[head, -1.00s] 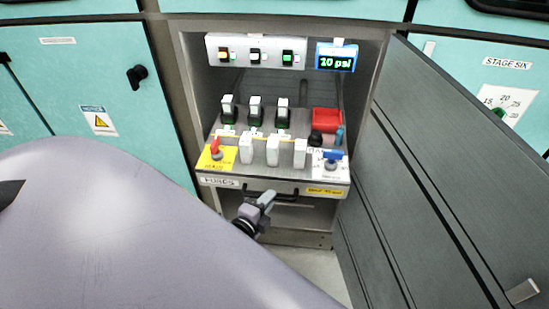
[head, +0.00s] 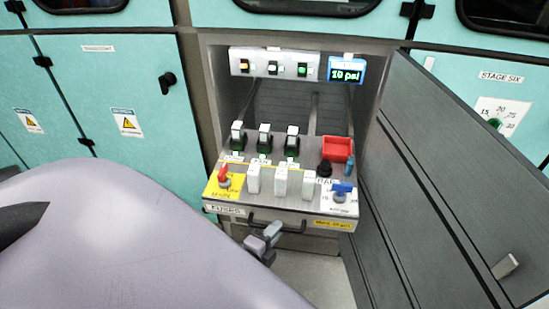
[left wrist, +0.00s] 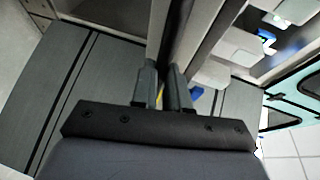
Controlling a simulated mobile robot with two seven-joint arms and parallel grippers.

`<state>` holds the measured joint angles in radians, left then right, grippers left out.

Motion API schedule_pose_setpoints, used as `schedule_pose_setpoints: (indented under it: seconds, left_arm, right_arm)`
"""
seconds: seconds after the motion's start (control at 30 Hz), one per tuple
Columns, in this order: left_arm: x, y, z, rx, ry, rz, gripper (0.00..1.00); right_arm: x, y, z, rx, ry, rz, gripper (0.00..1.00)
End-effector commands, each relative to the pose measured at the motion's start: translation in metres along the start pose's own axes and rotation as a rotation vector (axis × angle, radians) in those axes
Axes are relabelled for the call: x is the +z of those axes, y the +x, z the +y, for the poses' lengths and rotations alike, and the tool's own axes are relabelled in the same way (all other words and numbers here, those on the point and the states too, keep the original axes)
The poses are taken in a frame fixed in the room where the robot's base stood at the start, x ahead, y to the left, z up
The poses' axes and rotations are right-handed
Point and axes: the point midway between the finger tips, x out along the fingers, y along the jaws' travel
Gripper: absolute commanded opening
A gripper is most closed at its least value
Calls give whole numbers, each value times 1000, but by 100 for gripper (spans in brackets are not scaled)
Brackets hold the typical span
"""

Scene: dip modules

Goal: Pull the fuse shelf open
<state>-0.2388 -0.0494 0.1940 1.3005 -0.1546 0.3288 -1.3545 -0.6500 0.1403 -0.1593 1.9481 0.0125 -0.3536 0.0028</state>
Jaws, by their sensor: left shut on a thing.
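The fuse shelf (head: 280,209) is a grey sliding tray in an open cabinet, with a label reading FUSES at its front left. It stands out past the cabinet's front. Its dark bar handle (head: 292,228) runs along the front edge. My left gripper (head: 268,234) is at the handle in the head view, with its fingers shut on it. In the left wrist view the fingers (left wrist: 162,85) close around the dark bar. My large arm link hides the lower left of the head view. My right gripper is not in view.
The shelf carries white fuse modules (head: 281,180), a red switch (head: 224,174), a blue switch (head: 342,190) and a red box (head: 336,148). A display (head: 345,71) reads 10 psi. The open grey cabinet door (head: 450,180) stands close on the right. Floor shows below the shelf.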

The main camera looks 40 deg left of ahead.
Motion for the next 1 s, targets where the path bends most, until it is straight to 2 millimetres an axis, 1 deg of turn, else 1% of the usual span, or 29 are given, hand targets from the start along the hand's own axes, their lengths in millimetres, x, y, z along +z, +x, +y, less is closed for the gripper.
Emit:
schedule_pose_setpoints:
  seconds: [0.2, 0.63, 0.67, 0.7, 0.73, 1.0]
  left_arm:
    - [-2, -6, 3, 6, -1, 0, 0]
    - [-3, -6, 3, 6, -1, 0, 0]
    - [-3, -6, 3, 6, -1, 0, 18]
    - [-3, -6, 3, 5, -1, 0, 31]
    - [-3, -6, 3, 5, -1, 0, 40]
    - [-2, -6, 2, 2, -1, 0, 40]
  right_arm:
    - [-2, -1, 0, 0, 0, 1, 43]
    - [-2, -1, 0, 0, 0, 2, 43]
    - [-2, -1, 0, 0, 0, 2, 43]
    - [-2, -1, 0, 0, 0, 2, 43]
    - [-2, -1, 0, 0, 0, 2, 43]
    - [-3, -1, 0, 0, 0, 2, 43]
